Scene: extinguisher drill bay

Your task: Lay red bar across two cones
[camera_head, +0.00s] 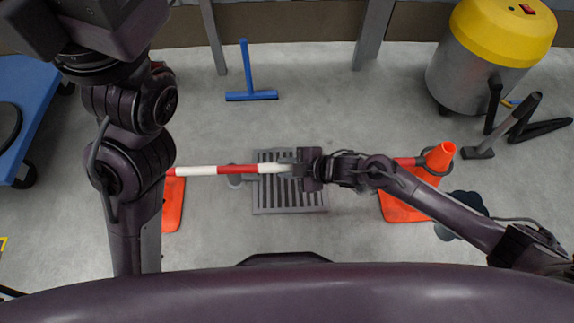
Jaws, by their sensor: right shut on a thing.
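A red-and-white striped bar (237,169) runs crosswise over the floor. My right gripper (300,168) is shut on it near its middle. The right orange cone (436,160) stands at the bar's right end, its base (400,210) partly behind my right arm. I cannot tell whether the bar's right end touches the cone.
A floor grate (290,203) lies below the bar. A blue T-shaped tool (250,94) is behind it. A yellow-topped grey vacuum (478,65) stands at the back right, its floor nozzle (478,153) near the right cone. A blue cart (28,95) is at the left.

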